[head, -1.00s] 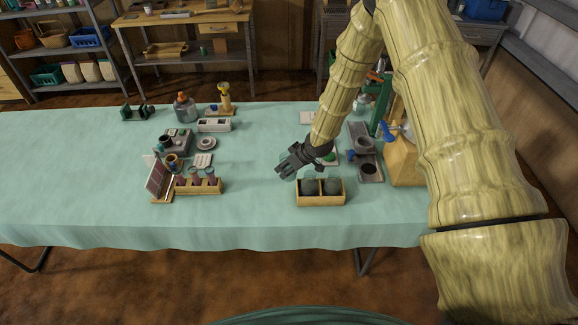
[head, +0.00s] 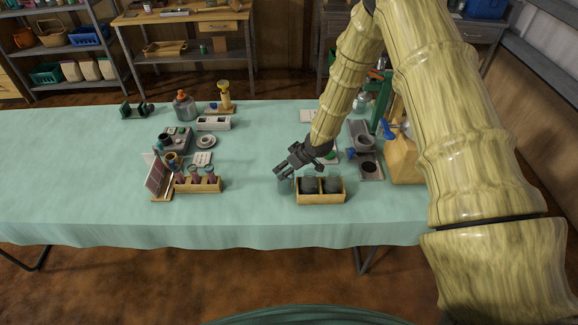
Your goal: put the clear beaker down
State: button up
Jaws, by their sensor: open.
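The clear beaker (head: 284,185) is faint against the green cloth. It appears to stand on the table just left of the wooden two-compartment box (head: 320,203). My gripper (head: 283,171) is open, its fingertips at or just above the beaker's upper part. I cannot tell whether the fingers touch it. The gripper hides part of the beaker.
Dark round jars (head: 332,185) sit in the wooden box. A wooden rack (head: 200,187) with several reddish vials stands to the left, beside a tilted panel (head: 156,176). Grey trays (head: 370,168) lie to the right. The cloth (head: 250,215) in front is clear.

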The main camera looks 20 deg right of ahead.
jog(key=b+v, duration=0.4)
jog(key=v, duration=0.9)
jog(key=shift+w+a+r, duration=0.2)
jog(key=s+a+f+m+g, duration=0.2)
jog(key=s+a+f, duration=0.2)
jog(key=s+f, duration=0.65)
jog(key=s+f+m+g+h, duration=0.1)
jog(key=s+f, duration=0.3)
jog(key=s, duration=0.6)
jog(key=s+f+m+g+h, duration=0.1)
jog(key=s+f, duration=0.4)
jog(key=s, duration=0.6)
jog(key=s+f+m+g+h, duration=0.1)
jog(key=s+f, duration=0.4)
jog(key=s, duration=0.6)
jog(key=shift+d+f+m+g, duration=0.2)
jog(key=shift+d+m+g, duration=0.1)
jog(key=shift+m, duration=0.5)
jog(key=shift+s, duration=0.15)
